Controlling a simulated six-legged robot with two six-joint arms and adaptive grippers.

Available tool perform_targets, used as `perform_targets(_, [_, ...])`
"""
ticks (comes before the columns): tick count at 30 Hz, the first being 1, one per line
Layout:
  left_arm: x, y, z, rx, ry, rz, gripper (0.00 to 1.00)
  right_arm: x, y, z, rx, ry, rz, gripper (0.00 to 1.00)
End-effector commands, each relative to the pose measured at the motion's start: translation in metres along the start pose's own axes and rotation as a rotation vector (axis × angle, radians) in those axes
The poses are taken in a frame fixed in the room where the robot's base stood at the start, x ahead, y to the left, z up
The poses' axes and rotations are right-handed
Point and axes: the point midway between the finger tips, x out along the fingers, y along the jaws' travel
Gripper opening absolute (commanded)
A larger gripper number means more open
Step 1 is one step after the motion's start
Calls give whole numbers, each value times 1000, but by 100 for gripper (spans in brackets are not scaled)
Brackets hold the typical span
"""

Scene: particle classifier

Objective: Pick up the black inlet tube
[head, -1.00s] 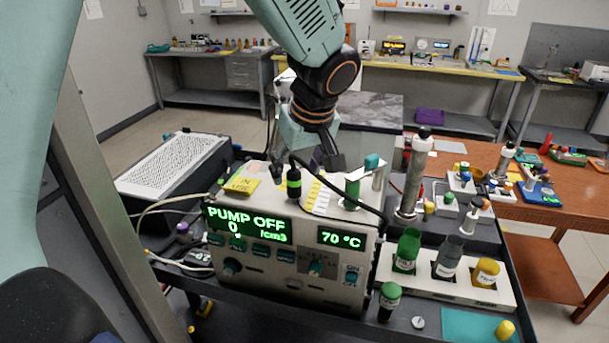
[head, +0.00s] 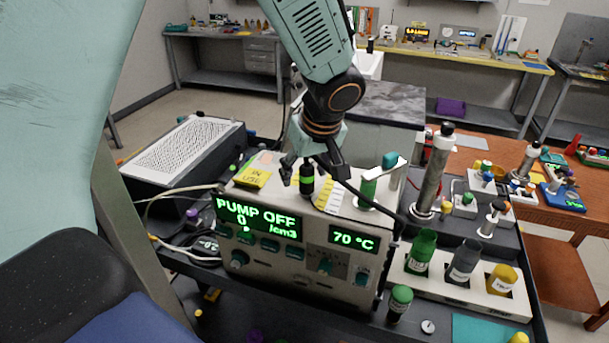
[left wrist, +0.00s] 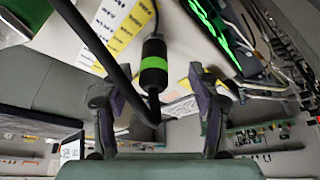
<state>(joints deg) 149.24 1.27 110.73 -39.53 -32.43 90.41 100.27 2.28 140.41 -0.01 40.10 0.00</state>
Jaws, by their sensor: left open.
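The black inlet tube (head: 307,180), a dark cylinder with a bright green band, stands upright on top of the pump unit. A black hose runs from its top off to the right. My left gripper (head: 313,168) is over the pump unit, open and pointing down, with one finger on either side of the tube's upper part in the picture. In the left wrist view the tube (left wrist: 153,78) lies between the open fingers of my left gripper (left wrist: 150,88); contact cannot be told. The hose (left wrist: 100,45) crosses near the left finger. My right gripper is not in view.
The pump unit (head: 290,262) shows PUMP OFF and 70 °C. A yellow note (head: 252,178) lies left of the tube; a green-capped fitting (head: 369,188) stands to its right. A white rack (head: 455,285) with bottles is further right. A perforated box (head: 185,150) is at left.

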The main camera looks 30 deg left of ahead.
Motion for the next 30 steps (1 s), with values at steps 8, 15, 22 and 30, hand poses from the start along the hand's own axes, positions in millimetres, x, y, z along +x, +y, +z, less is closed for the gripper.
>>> perform_targets(8, [24, 2, -1, 0, 0, 1, 61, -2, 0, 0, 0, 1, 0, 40])
perform_targets(15, [25, 3, -2, -1, 0, 1, 57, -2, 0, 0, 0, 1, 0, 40])
perform_targets(22, [25, 3, -2, 0, 0, 1, 37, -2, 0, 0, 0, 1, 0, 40])
perform_targets(30, [24, 4, -2, -1, 0, 3, 14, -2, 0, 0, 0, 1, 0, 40])
